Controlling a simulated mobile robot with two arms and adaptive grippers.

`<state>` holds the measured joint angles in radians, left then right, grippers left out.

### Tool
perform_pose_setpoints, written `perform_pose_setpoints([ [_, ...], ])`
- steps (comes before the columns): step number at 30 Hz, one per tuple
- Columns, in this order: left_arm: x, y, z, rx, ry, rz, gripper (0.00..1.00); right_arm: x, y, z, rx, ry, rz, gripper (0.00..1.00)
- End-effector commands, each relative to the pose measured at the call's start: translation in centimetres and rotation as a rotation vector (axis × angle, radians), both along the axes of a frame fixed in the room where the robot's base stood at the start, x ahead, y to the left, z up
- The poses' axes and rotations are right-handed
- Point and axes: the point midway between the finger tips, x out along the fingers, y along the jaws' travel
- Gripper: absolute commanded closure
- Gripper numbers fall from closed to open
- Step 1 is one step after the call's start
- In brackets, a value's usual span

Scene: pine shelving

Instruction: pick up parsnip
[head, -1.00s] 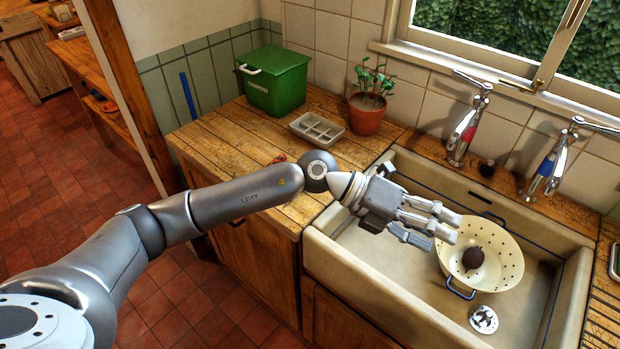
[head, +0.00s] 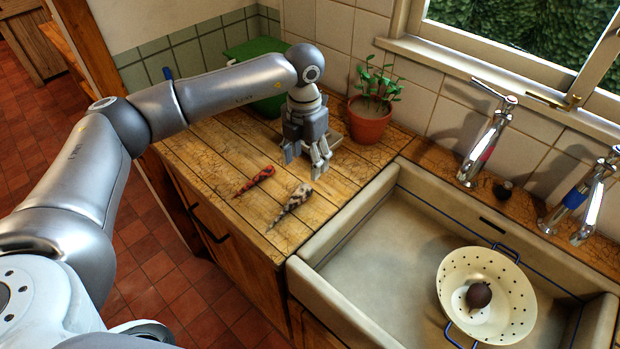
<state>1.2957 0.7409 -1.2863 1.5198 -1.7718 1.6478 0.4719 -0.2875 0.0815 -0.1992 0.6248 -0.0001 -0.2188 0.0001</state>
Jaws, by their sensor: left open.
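A pale, tapered root with dark patches, which looks like the parsnip (head: 291,205), lies on the wooden counter (head: 225,150) near the sink's left edge. A red tapered root (head: 255,181) with dark marks, perhaps a carrot, lies just to its left. My left gripper (head: 305,168) is open and empty, pointing down above the counter. It is behind the parsnip and apart from it in the picture. My right gripper is not in view.
A cream colander (head: 512,288) holding a dark round vegetable (head: 479,295) stands in the sink (head: 385,240). A potted plant (head: 368,120) stands right of my gripper. My arm partly hides a green bin (head: 270,103). The counter's front left is clear.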

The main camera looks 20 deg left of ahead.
Motion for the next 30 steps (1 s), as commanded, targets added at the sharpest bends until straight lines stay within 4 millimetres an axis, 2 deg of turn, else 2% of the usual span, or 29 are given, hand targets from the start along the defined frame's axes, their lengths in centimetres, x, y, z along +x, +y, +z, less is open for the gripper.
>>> perform_pose_setpoints([
  [3, 0.0, 0.4, -0.3, 0.012, 0.003, 0.005, 0.40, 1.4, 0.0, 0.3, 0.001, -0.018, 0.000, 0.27],
  [5, -0.1, 0.4, -1.0, 0.013, 0.005, 0.006, 0.40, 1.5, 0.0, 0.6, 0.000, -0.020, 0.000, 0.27],
  [8, -0.1, 0.4, -2.6, 0.012, 0.006, 0.004, 0.40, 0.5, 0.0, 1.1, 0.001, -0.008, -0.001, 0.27],
  [12, -0.1, 0.4, -4.6, 0.011, 0.004, 0.005, 0.40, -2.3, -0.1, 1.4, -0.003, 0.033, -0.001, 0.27],
  [15, -0.1, 0.4, -5.3, 0.011, 0.002, 0.005, 0.40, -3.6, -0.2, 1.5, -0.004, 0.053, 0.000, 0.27],
  [17, 0.0, 0.4, -5.6, 0.010, 0.002, 0.005, 0.40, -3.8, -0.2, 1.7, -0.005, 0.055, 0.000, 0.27],
  [20, -0.1, 0.4, -6.4, 0.011, 0.004, 0.004, 0.40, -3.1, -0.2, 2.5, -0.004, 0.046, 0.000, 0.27],
  [26, -0.1, 0.4, -9.2, 0.011, 0.005, 0.005, 0.40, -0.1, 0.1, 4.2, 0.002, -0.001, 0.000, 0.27],
  [30, -0.1, 0.4, -10.5, 0.009, 0.003, 0.004, 0.40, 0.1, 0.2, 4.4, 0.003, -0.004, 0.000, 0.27],
])
